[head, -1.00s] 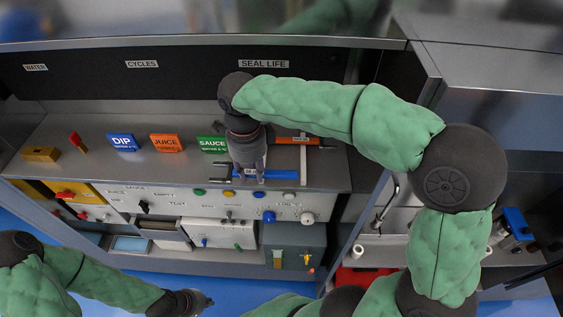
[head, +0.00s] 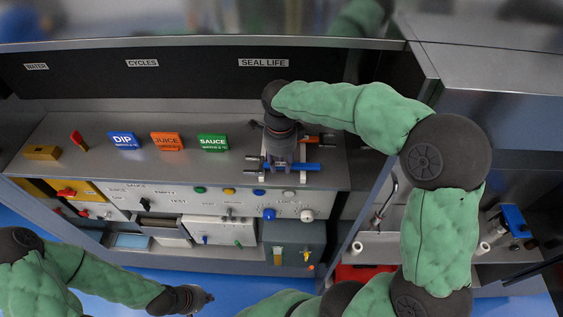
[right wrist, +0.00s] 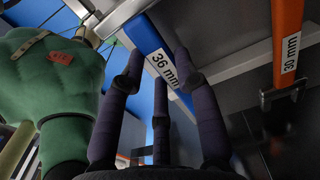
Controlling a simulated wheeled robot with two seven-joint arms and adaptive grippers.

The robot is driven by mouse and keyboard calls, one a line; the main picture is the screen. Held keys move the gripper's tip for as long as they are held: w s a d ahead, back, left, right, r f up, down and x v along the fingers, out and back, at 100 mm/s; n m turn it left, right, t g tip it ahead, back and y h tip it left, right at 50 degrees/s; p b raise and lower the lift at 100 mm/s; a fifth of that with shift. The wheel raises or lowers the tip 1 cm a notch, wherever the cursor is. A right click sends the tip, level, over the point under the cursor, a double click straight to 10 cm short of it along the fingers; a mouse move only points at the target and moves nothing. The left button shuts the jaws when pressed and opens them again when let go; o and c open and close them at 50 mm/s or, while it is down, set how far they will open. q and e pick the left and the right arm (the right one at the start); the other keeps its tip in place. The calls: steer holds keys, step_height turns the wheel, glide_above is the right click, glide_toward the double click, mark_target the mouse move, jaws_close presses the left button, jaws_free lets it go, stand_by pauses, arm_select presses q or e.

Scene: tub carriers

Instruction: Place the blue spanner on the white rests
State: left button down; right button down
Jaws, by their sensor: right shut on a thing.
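The blue spanner (head: 306,167) lies crosswise over the front part of the white rests (head: 302,151) on the grey worktop. In the right wrist view the blue spanner (right wrist: 148,38) carries a "36 mm" label, and the rests (right wrist: 236,66) run up to it. I cannot tell whether it touches them. My right gripper (head: 279,167) points down and is shut on the blue spanner; its fingers (right wrist: 160,75) straddle the bar. My left gripper (head: 207,298) hangs low over the blue floor, away from the worktop; its fingers are too small to read.
An orange spanner (right wrist: 287,40) marked "30 mm" lies behind the blue one. DIP (head: 123,141), JUICE (head: 167,141) and SAUCE (head: 213,142) blocks stand to the left. A dark back panel (head: 190,85) rises behind.

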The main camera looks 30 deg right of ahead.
mark_target(281, 165)
steer(key=shift+d+f, duration=0.15)
steer(key=shift+f, duration=0.1)
steer(key=shift+f, duration=0.1)
steer(key=c, duration=0.9)
jaws_free()
steer(key=shift+f, duration=0.1)
steer(key=shift+r, duration=3.95)
